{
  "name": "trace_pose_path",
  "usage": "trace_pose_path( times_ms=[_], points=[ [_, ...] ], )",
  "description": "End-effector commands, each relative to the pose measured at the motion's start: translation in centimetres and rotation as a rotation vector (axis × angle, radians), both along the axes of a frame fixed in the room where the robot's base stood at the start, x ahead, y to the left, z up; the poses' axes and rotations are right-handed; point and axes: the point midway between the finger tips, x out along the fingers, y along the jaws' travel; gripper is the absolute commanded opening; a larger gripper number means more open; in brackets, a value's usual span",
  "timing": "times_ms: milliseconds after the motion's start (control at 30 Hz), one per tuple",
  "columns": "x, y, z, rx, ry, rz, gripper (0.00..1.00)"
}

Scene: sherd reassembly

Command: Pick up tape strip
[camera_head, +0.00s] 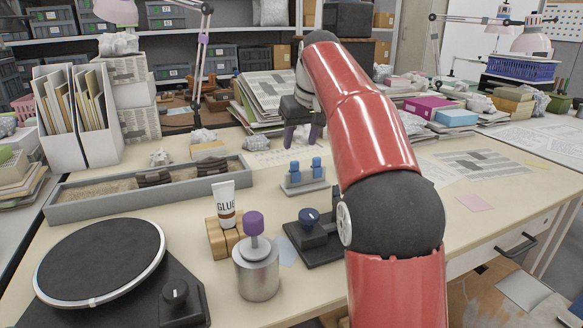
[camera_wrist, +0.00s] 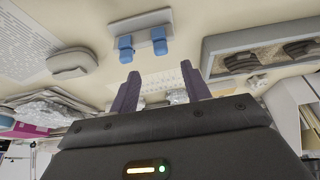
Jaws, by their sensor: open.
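No tape strip can be told for certain. Two upright blue pieces (camera_head: 317,167) stand on a small grey stand (camera_head: 305,185) near the middle of the table; they also show in the wrist view (camera_wrist: 126,43), beyond my fingertips. A pale sheet with small marks (camera_head: 270,157) lies flat behind the stand. My gripper (camera_head: 302,142) is above the table, behind the stand and over the sheet's right end. Its dark purple fingers are apart, with nothing between them, as the wrist view also shows (camera_wrist: 160,76).
A grey tray (camera_head: 115,205) with dark sherds lies left. In front are a glue tube (camera_head: 224,204) in a wooden block, a metal jar (camera_head: 256,275) with a purple knob, a black turntable (camera_head: 100,262) and a black knobbed device (camera_head: 312,235). Paper stacks (camera_head: 262,100) stand behind.

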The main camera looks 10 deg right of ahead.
Motion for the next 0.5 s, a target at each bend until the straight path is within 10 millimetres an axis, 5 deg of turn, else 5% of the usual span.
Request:
trace_pose_path(
  times_ms=[500],
  points=[
    [2.3,0.8,-6.2,0.0,0.0,0.0,0.47]
  ],
)
